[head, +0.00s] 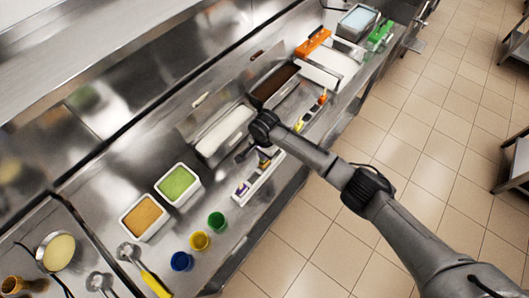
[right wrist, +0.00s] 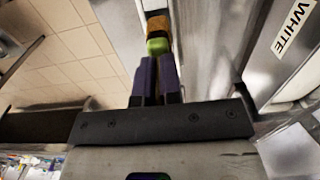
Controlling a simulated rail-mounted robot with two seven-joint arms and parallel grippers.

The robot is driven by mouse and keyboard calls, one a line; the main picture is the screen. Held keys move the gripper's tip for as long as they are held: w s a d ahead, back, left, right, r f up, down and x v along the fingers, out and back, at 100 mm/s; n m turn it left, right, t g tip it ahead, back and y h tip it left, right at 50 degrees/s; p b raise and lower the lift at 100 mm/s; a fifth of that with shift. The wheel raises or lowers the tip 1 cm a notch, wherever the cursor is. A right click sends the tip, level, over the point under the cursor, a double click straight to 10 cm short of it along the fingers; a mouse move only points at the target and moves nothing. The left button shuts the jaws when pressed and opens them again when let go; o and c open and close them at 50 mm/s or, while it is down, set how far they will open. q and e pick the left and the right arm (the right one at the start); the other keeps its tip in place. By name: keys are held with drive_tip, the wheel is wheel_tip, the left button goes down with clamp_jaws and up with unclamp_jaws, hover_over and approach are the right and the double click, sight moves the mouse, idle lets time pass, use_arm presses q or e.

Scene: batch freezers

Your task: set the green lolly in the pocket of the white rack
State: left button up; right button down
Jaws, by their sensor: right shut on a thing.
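The white rack (head: 258,184) is a long narrow holder near the front edge of the steel counter, partly covered by my right arm in the head view. A purple piece and a yellow piece show at its near end. My right gripper (head: 261,157) is over the rack. In the right wrist view its two purplish fingers (right wrist: 157,62) are shut on the green lolly (right wrist: 157,46), whose green end shows at the fingertips. An orange-brown block (right wrist: 157,22) shows just beyond it. The pocket itself cannot be made out. My left gripper is not in view.
A tub of green (head: 178,184) and a tub of orange (head: 144,216) stand left of the rack. Green, yellow and blue cups (head: 199,241) stand near the counter's front edge. A white-filled bin (head: 224,132) lies behind the gripper. Tiled floor is at right.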

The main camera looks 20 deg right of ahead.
drive_tip(key=shift+f+b, duration=0.3)
drive_tip(key=shift+f, duration=0.45)
drive_tip(key=shift+f, duration=0.55)
idle(0.9)
drive_tip(key=shift+f, duration=0.5)
drive_tip(key=shift+f, duration=0.2)
idle(0.8)
drive_tip(key=c, duration=1.2)
unclamp_jaws()
drive_tip(key=shift+r, duration=0.1)
